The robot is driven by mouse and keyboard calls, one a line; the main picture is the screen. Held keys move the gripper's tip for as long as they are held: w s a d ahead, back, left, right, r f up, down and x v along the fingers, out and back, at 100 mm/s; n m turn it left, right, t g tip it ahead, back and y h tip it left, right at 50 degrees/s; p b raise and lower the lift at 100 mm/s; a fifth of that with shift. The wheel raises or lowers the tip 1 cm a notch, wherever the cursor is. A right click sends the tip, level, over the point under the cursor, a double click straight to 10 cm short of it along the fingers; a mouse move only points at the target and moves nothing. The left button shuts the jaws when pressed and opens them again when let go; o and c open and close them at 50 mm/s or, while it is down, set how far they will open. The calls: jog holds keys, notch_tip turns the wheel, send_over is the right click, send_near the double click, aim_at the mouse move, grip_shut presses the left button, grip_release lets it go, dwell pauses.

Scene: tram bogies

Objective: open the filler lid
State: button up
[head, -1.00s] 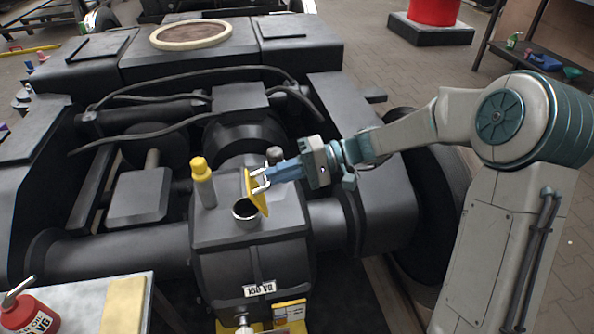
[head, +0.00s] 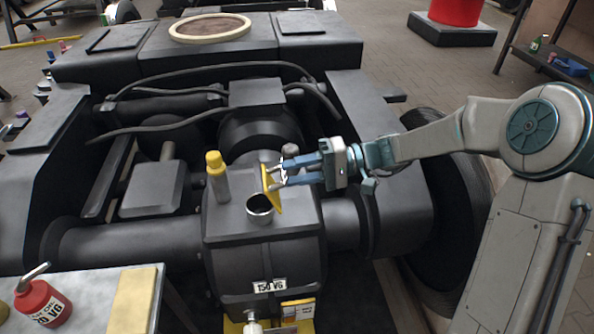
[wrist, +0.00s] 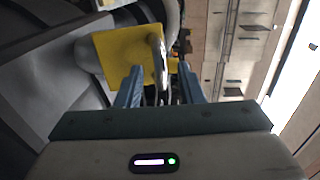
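The yellow filler lid (head: 271,190) stands up, swung open, at the right edge of the round filler neck (head: 260,209) on the dark gearbox. The dark opening of the neck is uncovered. My gripper (head: 272,178) is at the right side of the lid, its two fingers apart. In the wrist view, the lid (wrist: 120,60) shows as a yellow plate ahead of the fingers. A grey handle (wrist: 158,60) on it lies between the open fingertips (wrist: 160,75), with gaps to both. I cannot tell whether a fingertip touches the lid.
A red oil can (head: 42,303) and a yellow pad (head: 133,300) are on the bench (head: 85,285) at front left. Hoses (head: 190,75) cross behind.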

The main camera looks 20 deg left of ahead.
jog(key=p+v, duration=0.4)
jog(key=v, duration=0.9)
jog(key=shift+d, duration=0.4)
jog(key=shift+w, duration=0.15)
jog(key=s+d+r+m+t+h+p, duration=0.1)
jog(key=s+d+r+t+h+p, duration=0.2)
jog(key=r+p, duration=0.6)
jog(key=s+d+r+m+t+h+p, duration=0.2)
jog(key=s+d+r+h+p, duration=0.5)
jog(key=r, duration=0.5)
jog(key=s+d+r+m+t+h+p, duration=0.2)
jog(key=s+d+r+t+h+p, duration=0.2)
jog(key=p, duration=0.9)
jog(key=s+d+r+t, duration=0.1)
jog(key=s+d+r, duration=0.2)
jog(key=s+r, duration=0.2)
jog(key=shift+d+r+h, duration=0.2)
jog(key=shift+r+h, duration=0.2)
jog(key=shift+r, duration=0.45)
